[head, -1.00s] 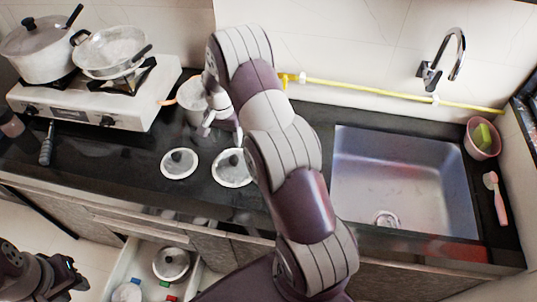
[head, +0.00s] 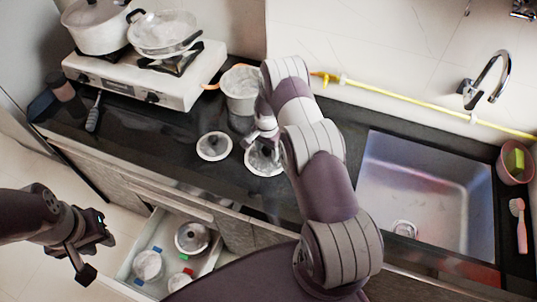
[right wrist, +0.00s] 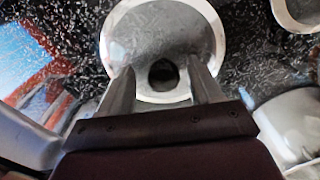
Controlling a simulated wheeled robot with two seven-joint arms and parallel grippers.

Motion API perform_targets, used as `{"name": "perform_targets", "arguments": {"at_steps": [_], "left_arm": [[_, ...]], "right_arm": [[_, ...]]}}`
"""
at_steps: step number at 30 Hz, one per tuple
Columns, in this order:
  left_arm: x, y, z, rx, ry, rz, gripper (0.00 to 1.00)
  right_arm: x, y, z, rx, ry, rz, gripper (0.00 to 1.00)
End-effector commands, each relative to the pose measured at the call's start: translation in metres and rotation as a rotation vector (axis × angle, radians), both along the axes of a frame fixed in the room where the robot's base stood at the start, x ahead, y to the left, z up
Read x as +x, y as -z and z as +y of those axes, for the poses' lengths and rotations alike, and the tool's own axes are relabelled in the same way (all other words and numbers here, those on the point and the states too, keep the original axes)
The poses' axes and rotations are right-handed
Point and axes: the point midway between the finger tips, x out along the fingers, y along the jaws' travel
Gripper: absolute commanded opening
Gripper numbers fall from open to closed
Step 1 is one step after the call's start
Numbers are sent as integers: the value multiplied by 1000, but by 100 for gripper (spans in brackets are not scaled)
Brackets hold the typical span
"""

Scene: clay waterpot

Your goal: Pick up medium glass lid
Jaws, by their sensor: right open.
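Two round glass lids with dark knobs lie on the black counter, a left one (head: 213,147) and a right one (head: 262,168). I cannot tell for sure which is the medium one. My right gripper (head: 264,141) is just above the right lid and hides part of it. In the right wrist view the open fingers (right wrist: 163,82) point at a lid (right wrist: 160,35), with its dark knob between the fingertips. Contact with the knob cannot be made out. My left gripper (head: 88,252) hangs left of the open drawer, away from the lids; its jaw state is unclear.
A grey pot (head: 240,88) stands close behind the right gripper. A stove (head: 150,85) with pots is at the back left, a sink (head: 425,195) on the right. An open drawer (head: 140,290) below the counter holds several items, including a lidded vessel (head: 192,238).

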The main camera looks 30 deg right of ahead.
Motion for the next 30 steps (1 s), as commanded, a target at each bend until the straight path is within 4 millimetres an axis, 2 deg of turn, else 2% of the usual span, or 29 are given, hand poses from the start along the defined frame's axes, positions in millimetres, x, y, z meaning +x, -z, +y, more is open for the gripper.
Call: {"name": "perform_targets", "arguments": {"at_steps": [4, 5, 9, 10, 11, 19, 23, 29, 30], "left_arm": [[0, 1, 0, 0, 0, 1, 31], [0, 1, 0, 0, 0, 0, 31], [0, 1, 0, 0, 0, 1, 31], [0, 1, 0, 0, 0, 1, 31], [0, 1, 0, 0, 0, 0, 31], [0, 1, 0, 0, 0, 0, 31], [0, 6, 0, 0, 0, 0, 31], [0, 22, 0, 0, 0, 0, 31], [0, 22, 0, 0, 0, 1, 31]], "right_arm": [[1, 1, 0, 0, 0, -1, 64], [1, 1, 0, -1, 0, 0, 61], [1, 1, 0, -1, 0, 0, 15], [1, 1, 0, -1, -1, 0, 6], [1, 1, 0, -1, -1, 0, 0], [1, -1, 0, 0, -1, -1, 0], [2, -7, 0, -1, -1, -4, 0], [3, -39, 0, -2, -1, -8, 0], [-7, -45, -6, -1, 2, -4, 0]]}}
